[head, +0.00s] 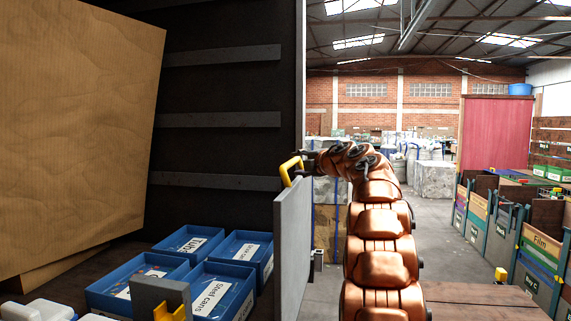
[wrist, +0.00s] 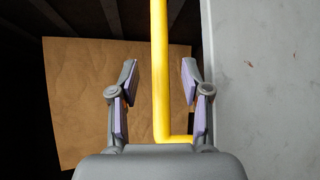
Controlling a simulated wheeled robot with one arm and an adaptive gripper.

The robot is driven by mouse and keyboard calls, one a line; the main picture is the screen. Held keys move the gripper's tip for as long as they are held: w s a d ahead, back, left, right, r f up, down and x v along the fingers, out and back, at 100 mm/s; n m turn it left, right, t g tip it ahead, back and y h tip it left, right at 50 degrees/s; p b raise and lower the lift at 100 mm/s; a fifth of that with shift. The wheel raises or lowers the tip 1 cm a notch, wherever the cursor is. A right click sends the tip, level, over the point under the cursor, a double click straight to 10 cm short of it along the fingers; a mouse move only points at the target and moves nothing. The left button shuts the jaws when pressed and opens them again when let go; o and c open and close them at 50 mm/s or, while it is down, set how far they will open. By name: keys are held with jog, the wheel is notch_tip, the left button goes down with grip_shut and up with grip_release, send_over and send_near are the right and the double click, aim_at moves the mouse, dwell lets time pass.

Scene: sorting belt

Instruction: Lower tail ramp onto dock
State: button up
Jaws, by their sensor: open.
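The tail ramp (head: 293,246) is a grey panel standing upright at the edge of the dark truck body. A yellow handle (head: 290,168) sticks out at its top. In the wrist view the grey ramp face (wrist: 265,90) fills the right side, and the yellow handle bar (wrist: 160,75) runs between my two fingers. My gripper (wrist: 158,85) is open around the bar, with a gap on both sides. In the head view my gripper (head: 305,160) is at the handle, small and partly hidden by my copper arm. The dock surface cannot be told for sure.
Inside the truck are blue bins labelled Steel cans (head: 213,297) and Tubs (head: 190,244), and a large cardboard sheet (head: 75,130). A brown wooden surface (head: 480,300) lies at lower right. Sorting bins (head: 540,252) line the right side. Grey floor (head: 437,235) lies open between.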

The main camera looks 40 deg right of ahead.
aim_at(293, 163)
jog(key=shift+w+d, duration=0.3)
jog(key=shift+w, duration=0.1)
jog(key=p+x, duration=0.2)
jog(key=x, duration=0.1)
jog(key=shift+w+d, duration=0.15)
jog(key=shift+w, duration=0.1)
jog(key=shift+p+x, duration=0.5)
jog(key=shift+x, duration=0.6)
grip_shut()
